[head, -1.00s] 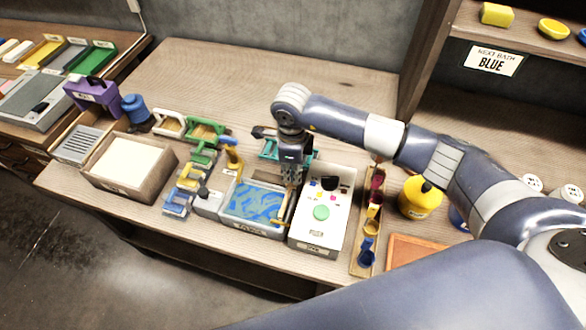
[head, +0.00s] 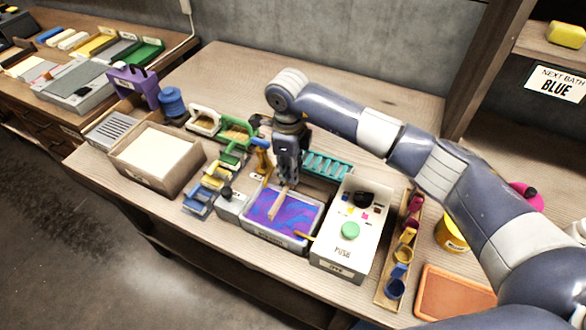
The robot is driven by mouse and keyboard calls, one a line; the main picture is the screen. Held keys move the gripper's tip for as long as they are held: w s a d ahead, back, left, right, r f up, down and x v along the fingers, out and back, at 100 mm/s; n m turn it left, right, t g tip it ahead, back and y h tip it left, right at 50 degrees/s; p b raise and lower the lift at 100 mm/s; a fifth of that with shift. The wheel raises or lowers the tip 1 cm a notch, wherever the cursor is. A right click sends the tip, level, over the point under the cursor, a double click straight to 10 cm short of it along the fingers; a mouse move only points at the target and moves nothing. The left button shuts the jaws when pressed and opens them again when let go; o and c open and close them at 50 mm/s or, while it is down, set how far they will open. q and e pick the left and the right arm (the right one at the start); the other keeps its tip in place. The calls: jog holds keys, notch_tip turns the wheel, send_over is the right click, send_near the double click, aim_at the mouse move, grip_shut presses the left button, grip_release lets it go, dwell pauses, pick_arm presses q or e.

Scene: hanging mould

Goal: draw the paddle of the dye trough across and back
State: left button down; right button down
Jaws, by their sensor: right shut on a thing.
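The dye trough (head: 248,229) is a grey, open rectangular tray on the bench, with a purple and blue swirled surface inside. The wooden paddle (head: 277,205) stands tilted in the trough, left of its middle. My right gripper (head: 286,183) is above the trough's back part, shut on the paddle's upper end, and hides that end. My left gripper is not in view.
A white box with a green button (head: 350,231) stands close on the trough's right. A holder with coloured cups (head: 402,254) is farther right. The bench's back is clear.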

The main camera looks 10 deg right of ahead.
jog(key=c, duration=1.5)
grip_release()
jog(key=shift+w+a+r, duration=0.1)
jog(key=shift+w+a, duration=0.05)
jog(key=shift+o, duration=0.7)
jog(key=shift+a, duration=0.1)
notch_tip(320, 180, up, 12)
jog(key=shift+s, duration=0.2)
jog(key=shift+a, duration=0.1)
